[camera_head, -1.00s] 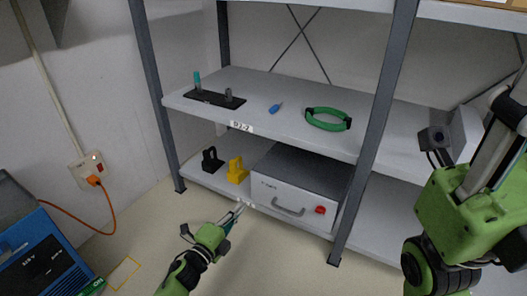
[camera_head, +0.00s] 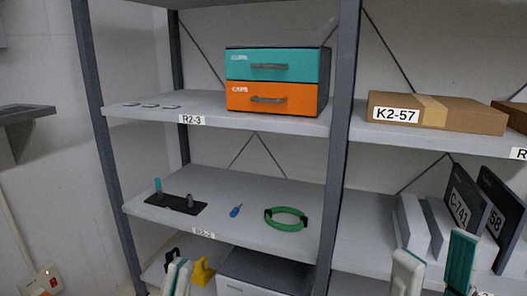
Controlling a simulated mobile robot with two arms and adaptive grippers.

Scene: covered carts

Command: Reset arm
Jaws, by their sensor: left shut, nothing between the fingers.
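My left gripper (camera_head: 178,272) shows at the bottom left, in front of the lowest shelf. Its pale fingertips are together with nothing between them. My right gripper (camera_head: 434,266) shows at the bottom right, its two fingers apart with a gap between them, and nothing shows in it. Both arms below the fingers are out of view.
The grey shelf unit (camera_head: 340,130) fills the view. A teal and orange drawer box (camera_head: 277,80) and a brown box (camera_head: 436,112) stand high up. A green ring (camera_head: 287,226), a blue tool (camera_head: 236,211) and a black holder (camera_head: 175,204) lie on the middle shelf.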

